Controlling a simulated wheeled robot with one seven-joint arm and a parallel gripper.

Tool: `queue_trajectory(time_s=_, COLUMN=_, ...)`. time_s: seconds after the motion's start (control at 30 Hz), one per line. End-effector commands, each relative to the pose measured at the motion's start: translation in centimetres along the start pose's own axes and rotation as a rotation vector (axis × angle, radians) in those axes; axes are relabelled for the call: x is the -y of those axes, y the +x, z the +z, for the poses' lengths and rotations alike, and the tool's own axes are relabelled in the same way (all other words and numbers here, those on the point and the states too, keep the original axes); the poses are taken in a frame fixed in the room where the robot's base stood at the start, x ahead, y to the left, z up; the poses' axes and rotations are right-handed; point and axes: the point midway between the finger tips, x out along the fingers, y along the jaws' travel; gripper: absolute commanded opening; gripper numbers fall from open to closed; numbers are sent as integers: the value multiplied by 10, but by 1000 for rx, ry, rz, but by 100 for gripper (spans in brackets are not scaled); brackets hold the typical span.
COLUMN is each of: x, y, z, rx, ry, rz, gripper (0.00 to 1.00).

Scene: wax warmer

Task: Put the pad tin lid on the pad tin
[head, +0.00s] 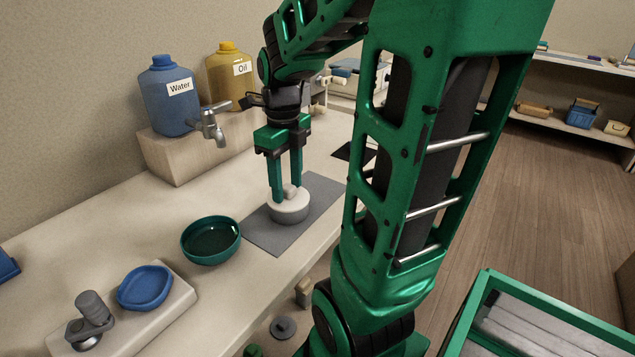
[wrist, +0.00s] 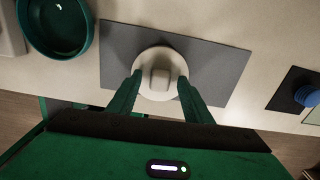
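My gripper (head: 287,194) points down over the lid. In the wrist view, my gripper's two fingers (wrist: 159,80) are apart on either side of the knob, with gaps between them and the knob. In the head view the fingers partly hide the knob and the back of the lid.
The grey mat (head: 265,238) lies on the pale counter. A green bowl (head: 211,258) is left of it, and a blue dish (head: 145,287) is further front left. Water (head: 170,110) and Oil (head: 230,85) jugs stand behind, with a tap (head: 212,125).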

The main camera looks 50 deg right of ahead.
Motion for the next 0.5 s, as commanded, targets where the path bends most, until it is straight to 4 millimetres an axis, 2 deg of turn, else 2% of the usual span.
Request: queue_trajectory(time_s=0.5, x=0, y=-1, z=0, rx=0, ry=0, rz=0, gripper=46)
